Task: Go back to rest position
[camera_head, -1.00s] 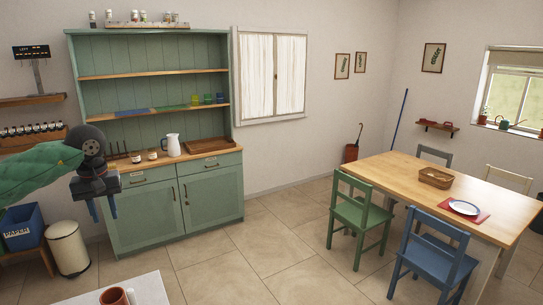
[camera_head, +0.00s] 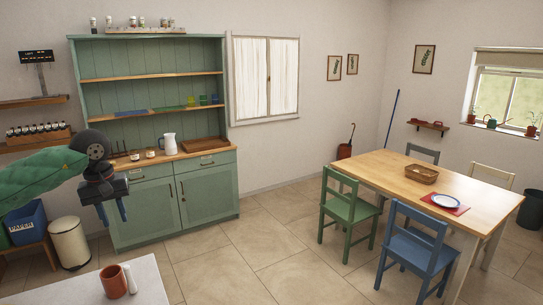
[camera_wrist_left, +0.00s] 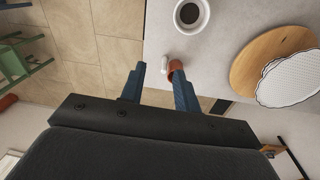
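My left gripper (camera_head: 113,212) hangs from the arm at the left of the head view, fingers pointing down. Its two blue fingers are apart with nothing held between them. In the left wrist view the gripper (camera_wrist_left: 158,86) is also open, its fingers reaching toward the edge of a pale counter. A terracotta mug (camera_head: 113,282) stands on the counter below the gripper in the head view. In the wrist view an orange-brown object (camera_wrist_left: 176,66) is partly hidden behind one finger. My right gripper is not in view.
The pale counter (camera_head: 152,288) also holds a small white object (camera_head: 130,277). The wrist view shows a dark-filled cup (camera_wrist_left: 191,14) and a round wooden board (camera_wrist_left: 262,58). A green cabinet (camera_head: 208,192) stands behind. Tiled floor lies open before the dining table (camera_head: 400,180).

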